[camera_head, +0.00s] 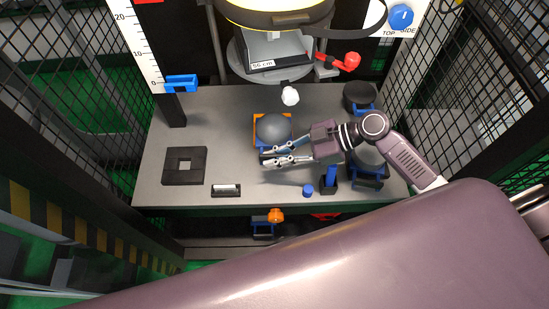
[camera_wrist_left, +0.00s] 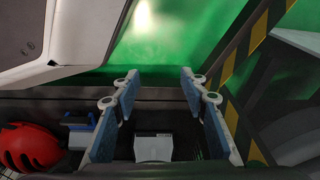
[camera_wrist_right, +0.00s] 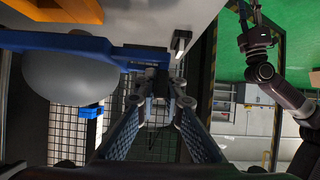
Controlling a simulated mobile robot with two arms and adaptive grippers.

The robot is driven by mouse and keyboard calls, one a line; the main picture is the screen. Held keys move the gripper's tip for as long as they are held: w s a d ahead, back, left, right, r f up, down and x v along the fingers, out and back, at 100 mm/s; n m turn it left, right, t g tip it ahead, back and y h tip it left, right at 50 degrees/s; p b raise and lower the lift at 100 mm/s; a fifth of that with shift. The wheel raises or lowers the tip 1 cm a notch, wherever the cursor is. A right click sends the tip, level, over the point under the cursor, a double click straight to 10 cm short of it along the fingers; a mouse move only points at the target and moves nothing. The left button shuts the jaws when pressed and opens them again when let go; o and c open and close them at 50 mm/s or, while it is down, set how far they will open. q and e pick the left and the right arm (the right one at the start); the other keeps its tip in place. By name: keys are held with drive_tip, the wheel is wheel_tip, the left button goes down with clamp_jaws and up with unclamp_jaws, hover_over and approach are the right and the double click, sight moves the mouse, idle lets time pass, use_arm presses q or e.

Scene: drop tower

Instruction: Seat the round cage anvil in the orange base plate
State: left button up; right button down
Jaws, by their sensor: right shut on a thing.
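The round cage anvil, a grey dome on a blue frame (camera_head: 275,129), sits over the orange base plate (camera_head: 257,121) in the middle of the table. The dome and its blue frame fill the left of the right wrist view (camera_wrist_right: 72,70). An orange part (camera_wrist_right: 75,9) shows behind it there. My right gripper (camera_head: 265,158) is shut on the blue front edge of the anvil. Most of the plate is hidden under the dome, so I cannot tell if the anvil lies flush. My left gripper (camera_wrist_left: 165,85) is open and empty, away from the anvil.
A black square block with a recess (camera_head: 166,165) and a small black-and-white piece (camera_head: 226,190) lie at left. A blue-and-black stand (camera_head: 330,180) and dark round anvils in blue frames (camera_head: 360,97) are at right. The tower carriage (camera_head: 275,60) hangs behind. Mesh walls flank the table.

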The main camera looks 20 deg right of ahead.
sight(274, 147)
drive_tip(key=shift+w+d+f+b, duration=0.15)
drive_tip(key=shift+w+f+b, duration=0.1)
drive_tip(key=shift+w+b, duration=0.35)
drive_tip(key=shift+w+d+f+b, duration=0.25)
drive_tip(key=shift+w+b, duration=0.1)
drive_tip(key=shift+w, duration=0.4)
drive_tip(key=shift+w+d+f+b, duration=0.1)
drive_tip(key=shift+w+f+b, duration=0.15)
drive_tip(key=shift+w+b, duration=0.35)
drive_tip(key=shift+w+d+f+b, duration=0.2)
drive_tip(key=shift+w+f+b, duration=0.15)
drive_tip(key=shift+w+b, duration=0.3)
drive_tip(key=shift+w+d+f+b, duration=0.15)
drive_tip(key=shift+w+f+b, duration=0.25)
drive_tip(key=shift+w, duration=0.3)
drive_tip(key=shift+f+b, duration=0.85)
drive_tip(key=shift+b, duration=0.05)
use_arm(q)
drive_tip(key=w+r, duration=0.1)
drive_tip(key=r, duration=0.9)
drive_tip(key=w+r+t+b, duration=0.1)
drive_tip(key=w+r, duration=0.1)
drive_tip(key=r, duration=0.9)
drive_tip(key=shift+w+r, duration=0.2)
drive_tip(key=shift+w, duration=0.05)
use_arm(e)
drive_tip(key=shift+f, duration=0.55)
use_arm(q)
drive_tip(key=shift+f, duration=0.2)
